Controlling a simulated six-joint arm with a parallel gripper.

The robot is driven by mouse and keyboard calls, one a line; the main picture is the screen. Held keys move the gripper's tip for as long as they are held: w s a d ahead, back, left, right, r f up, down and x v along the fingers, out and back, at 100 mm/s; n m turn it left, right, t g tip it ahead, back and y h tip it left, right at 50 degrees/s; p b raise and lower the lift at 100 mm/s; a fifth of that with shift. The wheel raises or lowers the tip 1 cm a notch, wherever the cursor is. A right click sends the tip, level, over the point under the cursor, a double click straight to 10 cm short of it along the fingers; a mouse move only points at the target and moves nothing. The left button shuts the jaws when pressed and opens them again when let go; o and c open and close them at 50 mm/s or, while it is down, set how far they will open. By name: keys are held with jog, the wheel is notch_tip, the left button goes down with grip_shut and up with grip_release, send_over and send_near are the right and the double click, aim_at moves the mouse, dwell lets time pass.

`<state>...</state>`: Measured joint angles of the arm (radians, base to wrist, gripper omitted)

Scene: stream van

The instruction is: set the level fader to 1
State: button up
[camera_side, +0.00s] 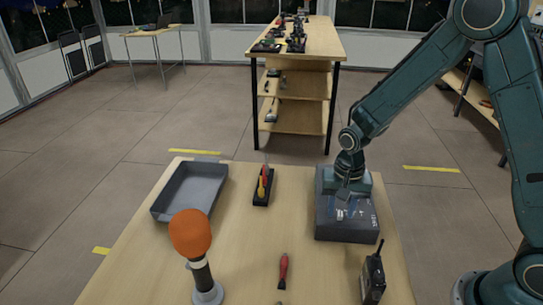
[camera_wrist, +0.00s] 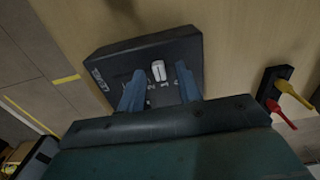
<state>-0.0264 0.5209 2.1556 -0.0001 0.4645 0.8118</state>
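The dark box with the level fader (camera_side: 345,226) lies on the right part of the wooden table. In the wrist view the box (camera_wrist: 115,58) carries a white fader cap (camera_wrist: 158,70) with small pale marks beside it. The marks are too small to read surely, so I cannot tell the cap's setting. My gripper (camera_side: 343,198) is low over the box in the side view. In the wrist view my gripper's (camera_wrist: 159,76) two blue fingers are apart, one on each side of the cap, with visible gaps. Its fingers hide part of the box's top.
A grey tray (camera_side: 160,205) stands at the table's left. A black holder (camera_side: 262,199) with red and yellow tools stands left of the box. An orange-topped microphone (camera_side: 190,234), a red screwdriver (camera_side: 283,270) and a black radio (camera_side: 373,279) are nearer the front.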

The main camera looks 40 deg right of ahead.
aim_at(340, 214)
notch_tip(340, 214, up, 14)
jog(key=shift+f, duration=0.25)
dwell(0.4)
jog(key=shift+r, duration=0.1)
jog(key=s+r+n+t, duration=0.2)
jog(key=s+r+n, duration=0.2)
jog(key=s, duration=0.5)
jog(key=s+d+r+n+t, duration=0.1)
jog(key=s+r+n+t, duration=0.2)
jog(key=s, duration=0.7)
jog(key=shift+s+r+n+t, duration=0.3)
jog(key=shift+r+n, duration=0.7)
jog(key=shift+r, duration=1.05)
dwell(0.6)
